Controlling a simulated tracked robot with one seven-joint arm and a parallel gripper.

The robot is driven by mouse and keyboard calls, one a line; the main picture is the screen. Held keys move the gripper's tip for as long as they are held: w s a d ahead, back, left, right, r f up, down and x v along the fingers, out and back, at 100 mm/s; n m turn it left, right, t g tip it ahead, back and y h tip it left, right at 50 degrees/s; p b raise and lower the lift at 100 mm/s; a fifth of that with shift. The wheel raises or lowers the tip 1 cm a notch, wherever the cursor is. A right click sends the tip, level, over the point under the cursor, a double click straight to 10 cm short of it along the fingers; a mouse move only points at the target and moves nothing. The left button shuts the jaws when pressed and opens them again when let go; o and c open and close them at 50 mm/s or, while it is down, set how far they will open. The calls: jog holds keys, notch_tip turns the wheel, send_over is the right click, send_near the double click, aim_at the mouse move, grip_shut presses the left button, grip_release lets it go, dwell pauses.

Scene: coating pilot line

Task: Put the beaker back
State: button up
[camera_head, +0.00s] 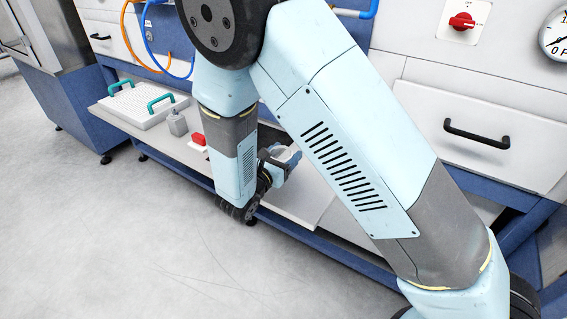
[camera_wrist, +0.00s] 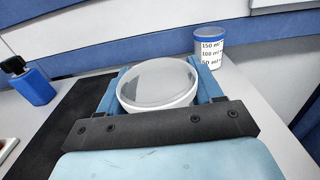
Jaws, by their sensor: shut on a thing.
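My gripper (camera_wrist: 160,82) is shut on a round, whitish vessel (camera_wrist: 158,92), with one blue finger on each side of it. I see its wide rim and pale inside from above; its lower part is hidden by my gripper, and I cannot tell whether it touches the surface below. A beaker with a blue rim and volume marks up to 150 ml (camera_wrist: 210,48) stands upright behind and to the right, apart from my gripper. In the head view my gripper (camera_head: 276,168) is over the low bench, partly hidden by my arm, with the whitish vessel (camera_head: 287,154) in it.
A blue bottle with a black cap (camera_wrist: 33,84) stands left of a black mat (camera_wrist: 62,120). Drawers (camera_head: 480,130) rise behind.

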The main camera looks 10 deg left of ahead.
jog(key=shift+w+f, duration=0.1)
jog(key=shift+f, duration=1.55)
jog(key=shift+f, duration=0.15)
jog(key=o, duration=1)
jog(key=shift+o, duration=0.2)
jog(key=v, duration=1.2)
